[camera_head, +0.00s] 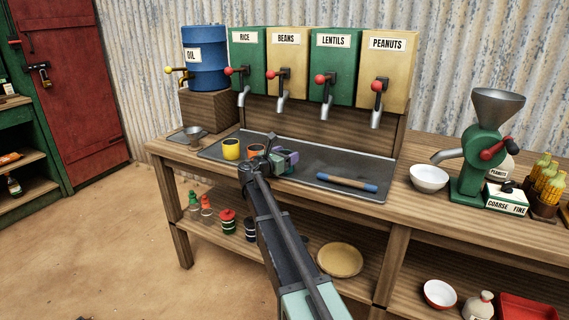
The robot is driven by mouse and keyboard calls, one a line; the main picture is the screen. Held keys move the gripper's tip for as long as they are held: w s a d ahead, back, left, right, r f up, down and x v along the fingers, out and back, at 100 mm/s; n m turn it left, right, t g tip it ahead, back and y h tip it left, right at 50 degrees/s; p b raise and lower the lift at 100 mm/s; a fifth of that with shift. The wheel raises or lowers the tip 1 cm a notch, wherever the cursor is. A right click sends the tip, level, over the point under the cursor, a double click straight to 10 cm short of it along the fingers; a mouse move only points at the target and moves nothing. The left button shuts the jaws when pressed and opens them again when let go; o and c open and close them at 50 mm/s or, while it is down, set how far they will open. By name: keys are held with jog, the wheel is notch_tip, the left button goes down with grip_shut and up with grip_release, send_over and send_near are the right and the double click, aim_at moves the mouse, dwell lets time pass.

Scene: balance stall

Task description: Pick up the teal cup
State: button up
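A teal cup (277,163) stands at the grey tray in the middle of the counter, partly hidden by my gripper. My gripper (268,157) is over the tray, right at the teal cup. Its fingers are small and dark here, and I cannot tell whether they are open or shut, or touching the cup. A purple shape (292,157) shows just to the right of the teal cup and seems to touch or overlap it.
A yellow cup (231,149) and an orange cup (256,151) stand left of my gripper. A rolling-pin-like rod (347,183) lies on the tray (318,158) to the right. Dispensers with red-knobbed taps (321,79) hang behind. A white bowl (429,178) and green grinder (470,178) stand right.

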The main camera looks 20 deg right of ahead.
aim_at(286, 153)
jog(key=shift+c, duration=1.4)
notch_tip(286, 153, up, 20)
jog(key=p, duration=2)
